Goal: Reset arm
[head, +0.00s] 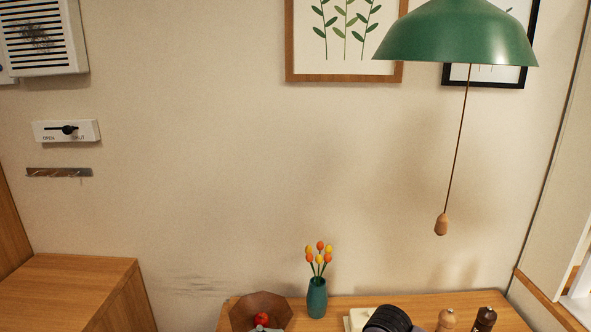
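Neither my left nor my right gripper shows in the head view. A dark rounded shape (388,319) is cut off by the bottom edge; I cannot tell whether it is part of my own arm or a thing on the table. No fingertips are visible.
A green lamp (455,38) hangs at upper right, its pull cord ending in a wooden knob (441,225). The wooden table (345,302) bears a vase of tulips (317,298), a wooden bowl (245,312) and two mills (484,319). A slider switch (85,130) is on the left wall.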

